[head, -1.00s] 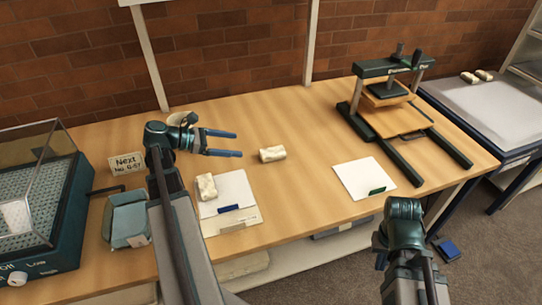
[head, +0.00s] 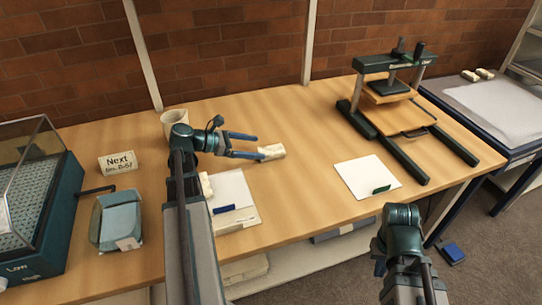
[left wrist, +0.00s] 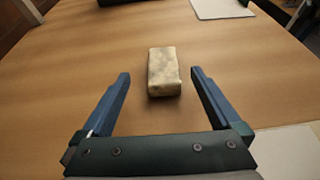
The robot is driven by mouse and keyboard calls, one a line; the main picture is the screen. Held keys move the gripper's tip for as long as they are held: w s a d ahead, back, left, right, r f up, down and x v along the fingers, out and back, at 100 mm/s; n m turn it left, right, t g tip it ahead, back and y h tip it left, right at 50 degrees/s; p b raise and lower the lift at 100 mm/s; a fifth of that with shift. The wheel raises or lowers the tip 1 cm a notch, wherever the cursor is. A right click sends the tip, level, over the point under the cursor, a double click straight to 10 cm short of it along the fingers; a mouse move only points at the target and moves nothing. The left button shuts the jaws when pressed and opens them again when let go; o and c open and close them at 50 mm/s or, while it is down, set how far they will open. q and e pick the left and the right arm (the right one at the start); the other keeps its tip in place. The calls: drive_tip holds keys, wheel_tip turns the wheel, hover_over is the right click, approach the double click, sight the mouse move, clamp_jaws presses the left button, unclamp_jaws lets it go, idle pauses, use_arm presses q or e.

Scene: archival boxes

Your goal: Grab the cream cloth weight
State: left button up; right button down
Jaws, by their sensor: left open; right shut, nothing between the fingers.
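A cream cloth weight (head: 271,152) lies on the wooden table near its middle. In the left wrist view the weight (left wrist: 163,72) lies ahead, centred between the open fingers and mostly just beyond their tips. My left gripper (head: 256,146) is open, low by the weight's left end; it also shows in the left wrist view (left wrist: 160,78). A second cream weight (head: 206,185) lies on the left folder, partly hidden by my left arm.
A white folder (head: 232,190) lies front left and another (head: 366,176) to the right. A book press (head: 392,90) stands at the back right. A cup (head: 173,121), a sign (head: 118,163) and a blue-grey box (head: 118,222) stand left.

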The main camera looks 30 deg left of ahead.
sight(272, 149)
use_arm(q)
drive_tip(key=shift+b+x, duration=0.95)
drive_tip(key=shift+x, duration=1.75)
drive_tip(key=shift+s+d+r, duration=0.1)
drive_tip(key=shift+s+d, duration=0.05)
clamp_jaws()
